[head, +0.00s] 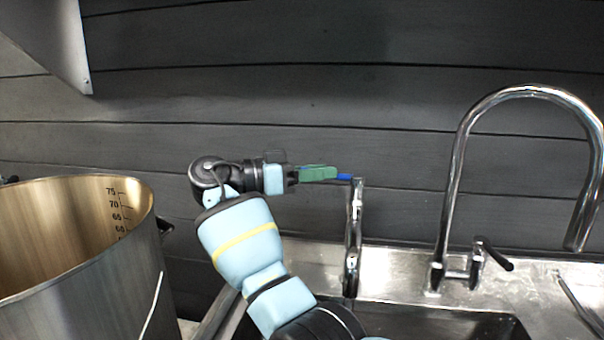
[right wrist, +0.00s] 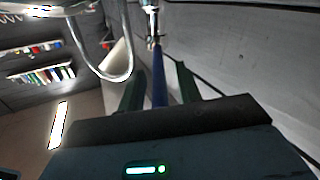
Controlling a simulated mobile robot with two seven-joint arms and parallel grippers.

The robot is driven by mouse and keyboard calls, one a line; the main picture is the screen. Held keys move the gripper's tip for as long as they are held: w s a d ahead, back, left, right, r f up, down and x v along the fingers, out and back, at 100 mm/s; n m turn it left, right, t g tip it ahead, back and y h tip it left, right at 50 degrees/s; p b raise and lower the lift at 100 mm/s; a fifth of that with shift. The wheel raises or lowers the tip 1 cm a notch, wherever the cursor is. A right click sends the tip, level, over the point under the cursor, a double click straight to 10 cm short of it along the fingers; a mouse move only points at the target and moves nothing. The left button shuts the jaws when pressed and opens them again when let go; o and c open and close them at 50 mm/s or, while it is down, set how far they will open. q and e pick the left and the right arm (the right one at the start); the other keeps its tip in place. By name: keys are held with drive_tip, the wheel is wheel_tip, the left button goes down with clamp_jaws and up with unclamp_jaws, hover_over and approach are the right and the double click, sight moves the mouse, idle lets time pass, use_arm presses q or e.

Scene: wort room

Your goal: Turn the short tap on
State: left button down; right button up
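The short tap (head: 354,235) is a chrome upright at the back of the sink, left of the tall tap. Its blue lever (head: 344,177) points left from the top. My right gripper (head: 325,173), with green fingers, is level with the lever and at its left end. In the right wrist view the blue lever (right wrist: 159,80) lies between the two open fingers (right wrist: 160,85), with a gap showing on each side. The short tap's chrome top (right wrist: 152,25) shows beyond the fingertips. The spout's outlet is hard to make out. My left gripper is not in view.
A tall gooseneck tap (head: 455,185) with a black-tipped lever (head: 494,255) stands to the right on the metal sink (head: 390,270). A large steel pot (head: 85,290) with volume marks stands at the left. A dark plank wall (head: 330,100) is close behind the taps.

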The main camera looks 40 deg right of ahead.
drive_tip(key=b+v, duration=0.1)
drive_tip(key=v, duration=0.6)
idle(0.6)
